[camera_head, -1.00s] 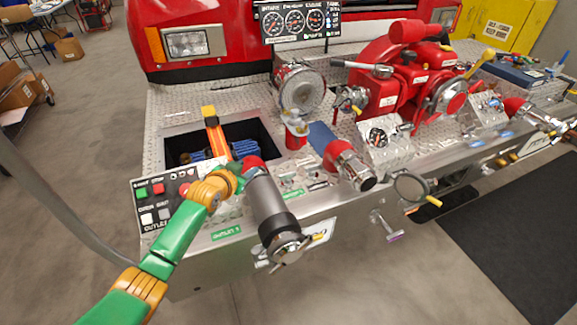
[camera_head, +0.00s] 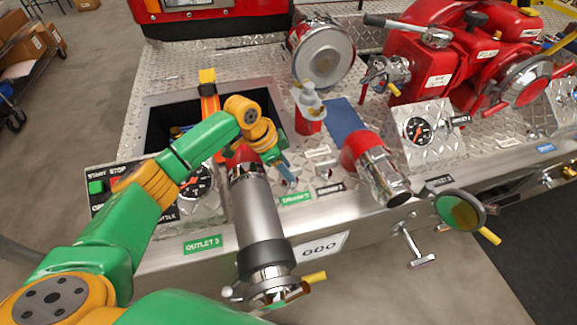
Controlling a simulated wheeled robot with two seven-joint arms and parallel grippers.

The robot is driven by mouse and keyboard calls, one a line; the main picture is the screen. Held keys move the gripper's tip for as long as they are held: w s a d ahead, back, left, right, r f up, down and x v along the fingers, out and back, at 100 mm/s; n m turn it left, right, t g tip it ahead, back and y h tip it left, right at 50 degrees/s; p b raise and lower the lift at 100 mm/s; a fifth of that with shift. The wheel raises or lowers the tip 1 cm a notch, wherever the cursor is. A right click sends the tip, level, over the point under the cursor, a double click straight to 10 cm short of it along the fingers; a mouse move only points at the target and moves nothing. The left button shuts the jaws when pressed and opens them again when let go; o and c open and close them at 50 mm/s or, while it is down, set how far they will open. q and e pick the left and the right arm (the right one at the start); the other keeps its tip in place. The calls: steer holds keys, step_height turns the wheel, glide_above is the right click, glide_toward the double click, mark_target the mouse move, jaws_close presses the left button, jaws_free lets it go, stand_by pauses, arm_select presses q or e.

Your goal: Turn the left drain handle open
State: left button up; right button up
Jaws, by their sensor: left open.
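The left drain handle appears to be the small metal fitting (camera_head: 290,182) above a green label (camera_head: 294,198) on the bumper's front edge; the label is too small to read surely. My left gripper (camera_head: 285,168) reaches over the silver outlet pipe, its bluish fingers open and pointing down at this fitting. The fingers partly cover it, and I cannot tell whether they touch it. A second small metal fitting (camera_head: 325,172) with a dark label sits just to the right. My right gripper is out of view.
The silver outlet pipe (camera_head: 260,215) with a red collar stands close left of the fingers. A red and white nozzle (camera_head: 309,112) stands behind, and a red-collared chrome outlet (camera_head: 378,172) is to the right. A T-handle (camera_head: 412,245) hangs below the bumper edge.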

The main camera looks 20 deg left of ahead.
arm_select(q)
steer(key=shift+w+d+f, duration=0.15)
steer(key=shift+w+f, duration=0.1)
steer(key=shift+f, duration=0.2)
steer(key=shift+w+f, duration=0.3)
steer(key=shift+s+r, duration=0.15)
jaws_close()
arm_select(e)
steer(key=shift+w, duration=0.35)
